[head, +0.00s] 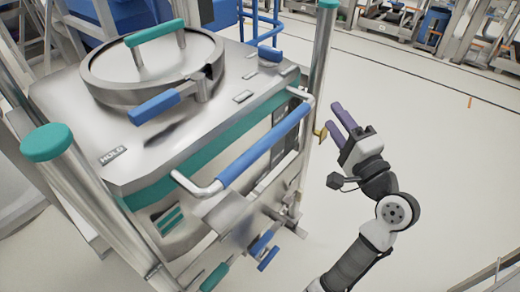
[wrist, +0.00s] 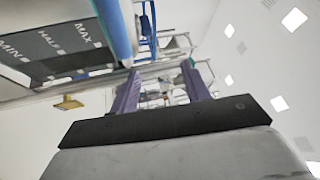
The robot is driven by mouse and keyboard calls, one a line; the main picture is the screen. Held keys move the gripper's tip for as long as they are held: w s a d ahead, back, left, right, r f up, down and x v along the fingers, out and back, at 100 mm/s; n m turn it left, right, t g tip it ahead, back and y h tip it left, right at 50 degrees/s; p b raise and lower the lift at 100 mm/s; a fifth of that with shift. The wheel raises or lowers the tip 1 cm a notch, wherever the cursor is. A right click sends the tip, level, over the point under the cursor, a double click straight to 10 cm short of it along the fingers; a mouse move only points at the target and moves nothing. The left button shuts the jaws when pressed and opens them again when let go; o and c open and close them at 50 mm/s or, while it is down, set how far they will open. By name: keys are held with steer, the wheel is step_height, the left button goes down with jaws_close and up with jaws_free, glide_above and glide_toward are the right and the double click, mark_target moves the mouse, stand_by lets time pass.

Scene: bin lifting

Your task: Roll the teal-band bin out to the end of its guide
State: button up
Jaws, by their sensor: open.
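The teal-band bin (head: 240,117) is a steel box with a teal strip around its upper part, in the left half of the head view. A bar handle with a blue grip (head: 262,147) runs along its front. A round lid with a teal handle (head: 155,42) sits on top. My gripper (head: 342,117) is open and empty, to the right of the bin, with two purple fingers pointing up and left, apart from the blue grip. In the wrist view both fingers (wrist: 160,92) show with a gap between them. The bin's level panel (wrist: 55,48) is at upper left there.
Steel posts with teal caps (head: 47,143) stand around the bin. A small yellow tab (head: 320,133) lies close to my fingers, also seen in the wrist view (wrist: 68,102). Blue and teal lower handles (head: 262,243) sit below the bin. Open floor (head: 440,150) lies to the right.

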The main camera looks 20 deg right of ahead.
steer(key=s+a+f+n+g+y+b, duration=0.2)
steer(key=s+a+f+n+g+y, duration=0.15)
steer(key=s+a+f+y, duration=0.4)
steer(key=w+a+r+p, duration=0.1)
steer(key=w+a+r, duration=0.1)
steer(key=w+a, duration=0.2)
steer(key=w+a+r+y+p, duration=0.1)
steer(key=w+a+r, duration=0.1)
steer(key=w, duration=0.7)
steer(key=shift+a, duration=0.85)
steer(key=shift+s+y, duration=0.1)
steer(key=shift+y, duration=0.15)
jaws_close()
steer(key=shift+s, duration=0.1)
